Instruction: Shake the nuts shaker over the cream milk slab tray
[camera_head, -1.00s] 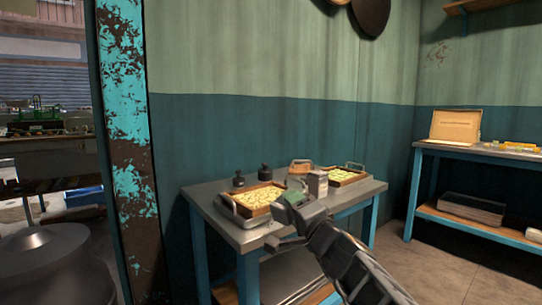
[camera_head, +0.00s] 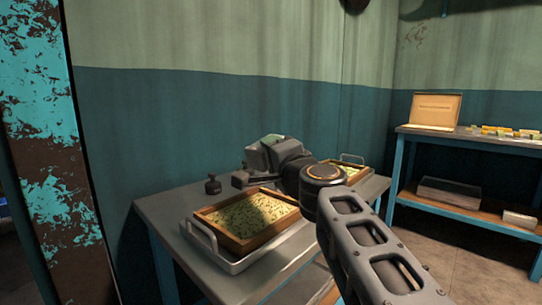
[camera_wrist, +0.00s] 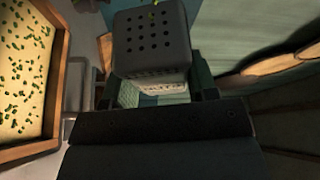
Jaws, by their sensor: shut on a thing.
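My gripper (camera_head: 262,160) is shut on the nuts shaker, a grey box with a perforated dark end (camera_wrist: 150,38) in the wrist view. Small green bits show at that end's top edge. In the head view the shaker (camera_head: 270,150) shows partly behind the gripper, held above the table near the back edge of the near cream milk slab tray. That slab (camera_head: 247,217) is pale yellow with scattered green bits, in a wooden frame (camera_head: 215,235) on a metal tray (camera_head: 240,264). It also shows at the left of the wrist view (camera_wrist: 22,75), beside the shaker.
A second framed slab (camera_head: 357,172) is at the table's far right, partly hidden by my arm. A small black object (camera_head: 213,186) stands behind the near tray. A shelf table (camera_head: 450,138) with an open case (camera_head: 437,109) stands at right. The wall is close behind.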

